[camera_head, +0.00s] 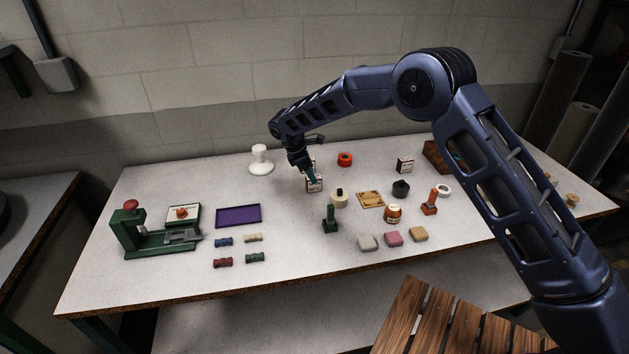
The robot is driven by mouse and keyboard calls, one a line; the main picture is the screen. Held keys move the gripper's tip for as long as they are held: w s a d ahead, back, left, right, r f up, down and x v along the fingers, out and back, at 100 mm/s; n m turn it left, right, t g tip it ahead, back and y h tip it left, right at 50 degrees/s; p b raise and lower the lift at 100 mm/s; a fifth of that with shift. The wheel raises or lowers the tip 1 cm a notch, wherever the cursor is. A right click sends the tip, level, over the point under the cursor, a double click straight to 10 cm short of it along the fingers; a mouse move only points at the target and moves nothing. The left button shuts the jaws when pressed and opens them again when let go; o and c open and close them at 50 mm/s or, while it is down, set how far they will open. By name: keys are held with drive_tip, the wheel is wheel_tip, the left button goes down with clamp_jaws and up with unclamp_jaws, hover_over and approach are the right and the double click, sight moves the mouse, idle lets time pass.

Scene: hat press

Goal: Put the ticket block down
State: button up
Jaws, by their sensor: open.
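What looks like the ticket block (315,186) is a small block with a pale face and dark and reddish marks. It stands on the table toward the back, near the middle. My gripper (312,178) points down right at this block and partly covers it. The jaws are open. The fingertips are small and dark here, so I cannot tell whether they touch the block or stand around it.
A white stand (260,161) is to the left and a red-orange ring (345,159) to the right. A cream round item (339,199) and a green stamp (330,219) stand in front. A purple tray (238,215) and green press (130,236) lie left. My arm spans the right side.

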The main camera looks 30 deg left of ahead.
drive_tip(key=v, duration=0.6)
drive_tip(key=shift+r, duration=0.35)
drive_tip(key=shift+s+a, duration=0.1)
